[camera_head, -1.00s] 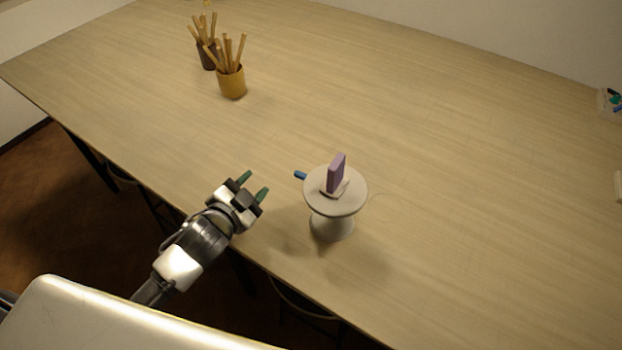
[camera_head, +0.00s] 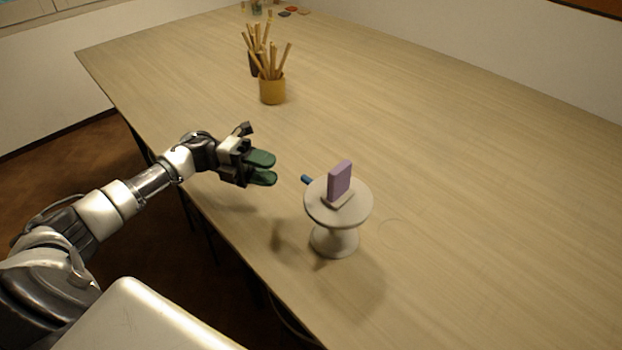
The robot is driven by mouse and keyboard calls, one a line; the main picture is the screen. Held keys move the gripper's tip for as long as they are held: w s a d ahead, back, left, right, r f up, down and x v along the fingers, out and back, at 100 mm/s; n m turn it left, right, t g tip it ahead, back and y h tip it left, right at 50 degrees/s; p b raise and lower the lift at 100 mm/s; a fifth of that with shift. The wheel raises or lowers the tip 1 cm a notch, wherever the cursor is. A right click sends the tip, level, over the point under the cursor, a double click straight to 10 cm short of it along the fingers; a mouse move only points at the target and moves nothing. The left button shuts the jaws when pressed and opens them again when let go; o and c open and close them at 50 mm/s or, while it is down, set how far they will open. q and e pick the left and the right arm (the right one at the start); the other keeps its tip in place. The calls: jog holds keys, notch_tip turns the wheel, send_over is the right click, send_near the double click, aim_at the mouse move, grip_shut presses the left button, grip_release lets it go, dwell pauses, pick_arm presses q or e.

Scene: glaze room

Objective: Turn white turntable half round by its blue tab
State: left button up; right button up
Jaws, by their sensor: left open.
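The white turntable (camera_head: 328,213) stands upright on the table, a round top on a narrow-waisted foot. Its blue tab (camera_head: 307,180) sticks out from the rim at the back left. A purple block (camera_head: 340,179) stands on a small pale base on the turntable's top. My left gripper (camera_head: 261,168) is left of the blue tab, apart from it, with its green fingertips pointing right toward the tab. It is open and empty. My right gripper is not in view.
Two pots of wooden sticks, an ochre one (camera_head: 272,90) and a dark one (camera_head: 253,66), stand farther back on the table (camera_head: 450,180). The table around and right of the turntable is clear. The table's near edge runs below my left arm.

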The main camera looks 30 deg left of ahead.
aim_at(307, 178)
pick_arm(q)
jog(key=d+p, duration=0.1)
jog(key=d, duration=0.1)
jog(key=d+p, duration=0.1)
jog(key=d, duration=0.2)
jog(key=w+d+p, duration=0.1)
jog(key=d, duration=0.1)
jog(key=shift+d+r, duration=0.2)
jog(key=shift+d, duration=0.1)
jog(key=shift+d+f, duration=0.1)
jog(key=shift+d, duration=0.55)
jog(key=shift+f, duration=0.1)
grip_shut()
